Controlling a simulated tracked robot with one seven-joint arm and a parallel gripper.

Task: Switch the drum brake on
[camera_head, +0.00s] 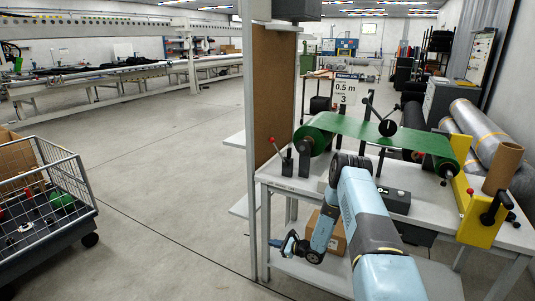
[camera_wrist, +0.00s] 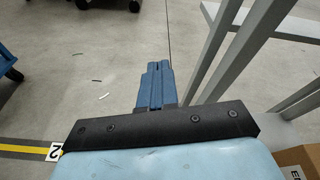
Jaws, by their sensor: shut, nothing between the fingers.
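A green belt (camera_head: 365,131) runs over two rollers on a grey bench (camera_head: 305,184). A small lever with a red knob (camera_head: 271,140) stands on a dark base (camera_head: 287,165) at the bench's left end, beside the left roller; it leans left. No label shows which part is the drum brake. My gripper (camera_head: 274,243) hangs left of the bench, below its top, pointing left and apart from the lever. In the wrist view its blue fingers (camera_wrist: 155,79) are together and empty, with floor beyond them. The lever is not in the wrist view.
A brown board on a grey post (camera_head: 249,150) rises beside the lever. A black box (camera_head: 395,200) lies on the bench, and a yellow bracket with a black handle (camera_head: 482,215) is at its right end. A wire cart (camera_head: 60,215) stands left. Floor between is clear.

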